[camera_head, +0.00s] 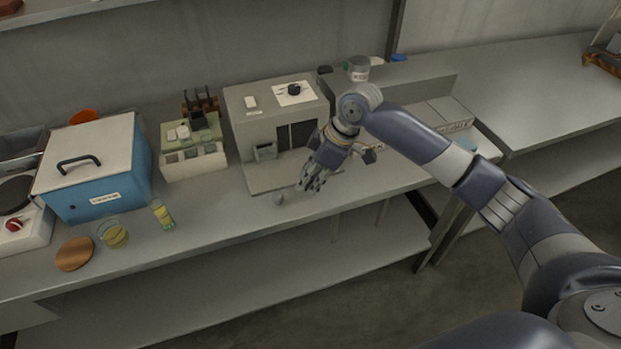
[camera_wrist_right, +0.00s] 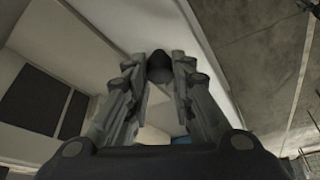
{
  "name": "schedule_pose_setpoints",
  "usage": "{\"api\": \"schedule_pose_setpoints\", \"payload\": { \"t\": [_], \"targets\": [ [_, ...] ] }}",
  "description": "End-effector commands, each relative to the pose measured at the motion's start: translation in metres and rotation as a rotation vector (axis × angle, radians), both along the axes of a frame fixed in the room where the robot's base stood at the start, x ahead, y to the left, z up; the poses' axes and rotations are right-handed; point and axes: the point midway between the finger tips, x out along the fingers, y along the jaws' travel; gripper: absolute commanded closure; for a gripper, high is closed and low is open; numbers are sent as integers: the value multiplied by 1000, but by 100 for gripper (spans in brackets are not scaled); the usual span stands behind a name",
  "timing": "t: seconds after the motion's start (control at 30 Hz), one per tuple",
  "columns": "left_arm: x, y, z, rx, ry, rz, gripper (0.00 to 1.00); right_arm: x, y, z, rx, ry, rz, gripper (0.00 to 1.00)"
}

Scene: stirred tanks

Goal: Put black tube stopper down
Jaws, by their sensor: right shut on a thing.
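My right gripper (camera_head: 312,183) is above the bench, in front of the grey machine, with its fingers pointing down. In the right wrist view its fingertips (camera_wrist_right: 160,64) are closed on a small dark rounded thing, which looks like the black tube stopper (camera_wrist_right: 159,68). In the head view the fingers hide it. A small grey round object (camera_head: 278,198) lies on the bench just left of the gripper, apart from it. My left gripper is in neither view.
The grey machine (camera_head: 262,139) stands behind the gripper, with a black knob-like piece (camera_head: 294,90) on top. A blue box (camera_head: 118,178), a glass beaker (camera_head: 112,235), a small yellowish vial (camera_head: 162,214) and a brown disc (camera_head: 75,254) stand to the left. The bench's front edge is close.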

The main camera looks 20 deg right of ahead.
Motion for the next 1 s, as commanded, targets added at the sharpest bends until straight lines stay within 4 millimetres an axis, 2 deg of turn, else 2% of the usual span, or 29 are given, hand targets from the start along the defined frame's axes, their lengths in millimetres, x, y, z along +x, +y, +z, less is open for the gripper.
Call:
{"api": "schedule_pose_setpoints", "payload": {
  "t": [0.1, 0.2, 0.33, 0.57, 0.9, 1.0],
  "targets": [
    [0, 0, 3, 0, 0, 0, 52, 14, -3, 0, 1, 1, -1, 86],
    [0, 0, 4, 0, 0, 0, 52, 19, -4, -2, 0, 1, 0, 86],
    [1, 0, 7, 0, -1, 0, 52, 20, -5, -8, -1, 3, 0, 86],
    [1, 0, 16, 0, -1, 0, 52, 19, -5, -36, 0, 2, -1, 86],
    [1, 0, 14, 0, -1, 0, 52, 19, -5, -41, -1, 0, 0, 86],
    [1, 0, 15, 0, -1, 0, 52, 20, -5, -40, -1, 0, 1, 60]
  ]
}}
